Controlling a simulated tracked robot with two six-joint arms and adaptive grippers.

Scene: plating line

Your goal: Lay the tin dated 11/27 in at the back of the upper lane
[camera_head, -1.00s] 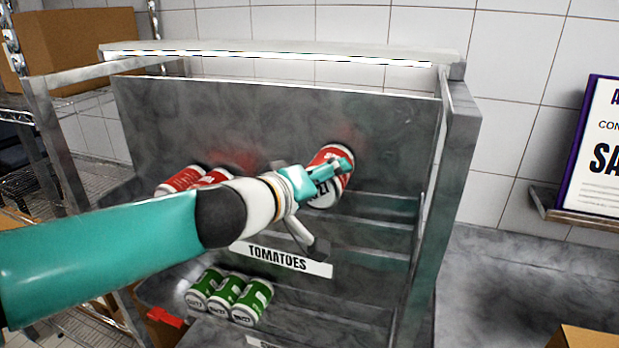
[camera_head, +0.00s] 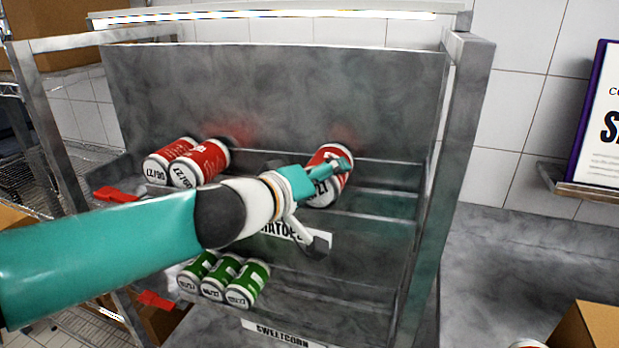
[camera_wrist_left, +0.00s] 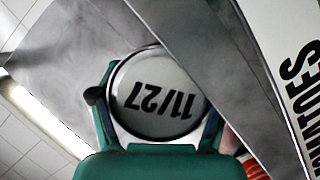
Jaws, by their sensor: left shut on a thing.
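The tin dated 11/27 (camera_head: 322,192) is red with a pale end. Its date shows upside down on the end (camera_wrist_left: 160,95) in the left wrist view. My left gripper (camera_head: 325,172) is shut on it and holds it tilted at the upper lane (camera_head: 375,204), right of two red tins (camera_head: 172,160) (camera_head: 200,164) lying there. I cannot tell whether the held tin touches the lane. The arm hides part of the lane and of the TOMATOES label (camera_head: 290,231). My right gripper is not in view.
Several green tins (camera_head: 247,284) lie in the lower lane above a SWEETCORN label (camera_head: 283,334). The rack has a back panel (camera_head: 270,100) and a right side post (camera_head: 458,150). The upper lane's right part is clear. A cardboard box (camera_head: 600,325) is at lower right.

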